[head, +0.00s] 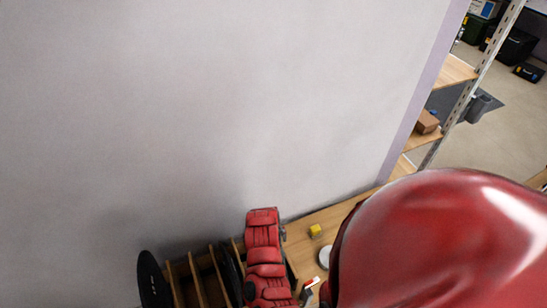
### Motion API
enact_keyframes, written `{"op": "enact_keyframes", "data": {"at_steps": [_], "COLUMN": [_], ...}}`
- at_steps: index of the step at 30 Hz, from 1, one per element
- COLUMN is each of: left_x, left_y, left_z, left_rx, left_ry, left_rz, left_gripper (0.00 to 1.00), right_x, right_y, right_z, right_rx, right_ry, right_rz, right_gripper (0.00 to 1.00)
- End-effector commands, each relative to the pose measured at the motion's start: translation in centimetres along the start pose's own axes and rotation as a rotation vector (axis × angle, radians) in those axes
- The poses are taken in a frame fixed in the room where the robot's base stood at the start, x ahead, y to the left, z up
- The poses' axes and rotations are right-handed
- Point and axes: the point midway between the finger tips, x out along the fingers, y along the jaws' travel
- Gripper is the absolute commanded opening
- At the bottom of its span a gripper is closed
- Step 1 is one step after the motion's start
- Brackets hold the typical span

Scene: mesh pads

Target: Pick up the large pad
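A black oval disc (154,281) with small pale marks stands on edge at the left end of a wooden slotted rack (196,278) at the bottom. It looks like a pad, but its lower part is cut off by the frame. Another dark rounded edge (229,273) shows between the rack's dividers. I cannot tell which of them is the large pad. Neither of my gripper's fingertips can be made out, so I cannot see what either gripper holds.
A red segmented shape (264,255) covers the rack's right side, and a big glossy red shape (445,245) hides the lower right. A yellow block (315,231) and a pale round item (324,258) lie on the wooden table (336,215). A wall rises behind; metal shelving (468,95) stands right.

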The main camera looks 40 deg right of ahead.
Motion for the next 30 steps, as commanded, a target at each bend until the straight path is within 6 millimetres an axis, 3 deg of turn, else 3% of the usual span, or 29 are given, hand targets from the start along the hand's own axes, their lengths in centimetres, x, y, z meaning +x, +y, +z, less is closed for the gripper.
{"op": "enact_keyframes", "data": {"at_steps": [6,16,30], "left_x": [0.7,0.7,0.6], "left_y": [0.0,0.0,0.0], "left_z": [-0.1,-0.1,-0.1], "left_rx": [0.000,0.000,0.000], "left_ry": [0.000,0.000,0.000], "left_rz": [0.000,0.000,0.000], "left_gripper": [0.00,0.00,0.00], "right_x": [2.0,2.4,2.4], "right_y": [0.1,0.0,0.0], "right_z": [0.0,0.0,0.0], "right_rx": [0.002,0.000,0.000], "right_ry": [-0.003,0.000,0.000], "right_rz": [0.000,0.000,0.000], "right_gripper": [0.88,0.86,0.01]}}
